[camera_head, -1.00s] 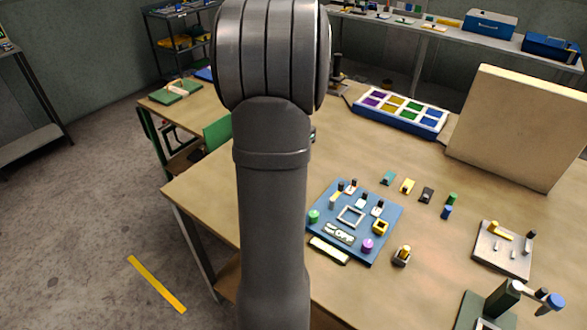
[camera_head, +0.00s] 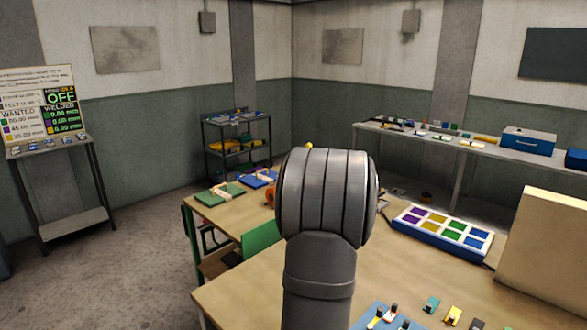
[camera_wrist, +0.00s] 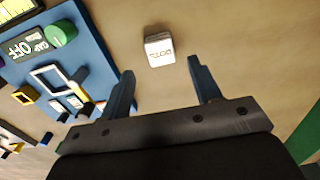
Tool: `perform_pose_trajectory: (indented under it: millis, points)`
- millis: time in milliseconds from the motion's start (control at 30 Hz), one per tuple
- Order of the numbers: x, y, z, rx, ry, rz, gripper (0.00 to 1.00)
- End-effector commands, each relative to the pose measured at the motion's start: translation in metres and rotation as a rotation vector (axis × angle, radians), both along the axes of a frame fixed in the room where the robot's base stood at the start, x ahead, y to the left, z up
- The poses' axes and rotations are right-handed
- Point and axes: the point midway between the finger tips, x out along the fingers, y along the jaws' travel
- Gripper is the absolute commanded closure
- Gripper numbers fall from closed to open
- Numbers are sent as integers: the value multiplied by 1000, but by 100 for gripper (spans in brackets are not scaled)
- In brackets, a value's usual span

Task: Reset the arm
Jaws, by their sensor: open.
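My gripper (camera_wrist: 163,88) shows in the wrist view with its two dark fingers apart and nothing between them. It hangs above the wooden table (camera_wrist: 225,25). A small pale block with lettering (camera_wrist: 159,50) lies on the table beyond the fingertips, apart from them. In the head view my grey arm stands in the middle of the picture, and the gripper itself is hidden or out of that view.
A blue board (camera_wrist: 90,55) with a green knob (camera_wrist: 61,33) and an OFF display (camera_wrist: 22,46) lies left of the gripper. In the head view, a blue tray of coloured squares (camera_head: 441,228) and a beige panel (camera_head: 545,245) stand at right. A sign board (camera_head: 42,105) stands far left.

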Motion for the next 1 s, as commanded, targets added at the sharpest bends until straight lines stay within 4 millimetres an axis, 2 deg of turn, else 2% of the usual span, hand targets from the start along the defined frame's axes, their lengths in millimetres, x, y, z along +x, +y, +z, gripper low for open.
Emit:
perform_pose_trajectory:
  millis: [33,267,300,400,600,1000]
  points:
    - [-1,0,-12,1,4,0,42]
    - [-1,0,-57,1,4,0,42]
    - [0,0,-57,0,-1,0,42]
    - [1,0,-37,-1,-6,0,42]
    - [0,0,-20,-1,-2,0,42]
    - [0,0,-18,-1,-1,0,42]
